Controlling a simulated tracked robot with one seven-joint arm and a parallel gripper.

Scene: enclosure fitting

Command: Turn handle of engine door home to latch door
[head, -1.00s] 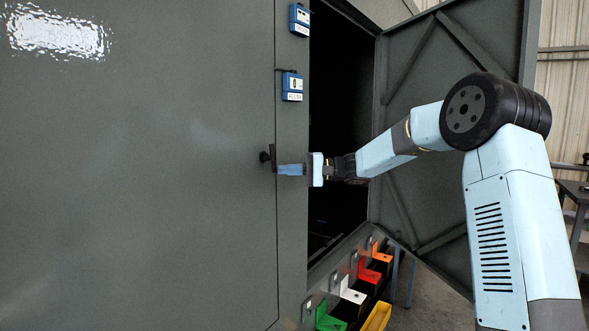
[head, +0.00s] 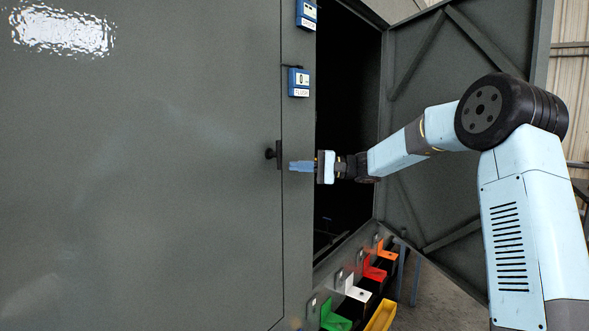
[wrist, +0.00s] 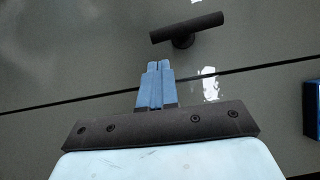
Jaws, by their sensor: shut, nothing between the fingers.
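The engine door (head: 140,200) is the large grey panel filling the left of the head view, flush beside a narrow grey strip. Its handle (head: 279,154) is a dark bar on a short stem near the door's right edge. The bar stands upright in the head view, along the seam. In the wrist view the handle (wrist: 187,28) lies above the fingertips, slightly tilted against the seam. My gripper (head: 291,166) has its blue fingers shut and empty, just right of the handle's lower part and apart from it. The fingers also show in the wrist view (wrist: 158,66).
Blue padlock-like boxes with labels (head: 298,82) are on the strip above my gripper. Right of it is a dark opening (head: 345,120) with another door (head: 450,110) swung open. Coloured brackets (head: 358,293) and a yellow bin (head: 381,316) are below.

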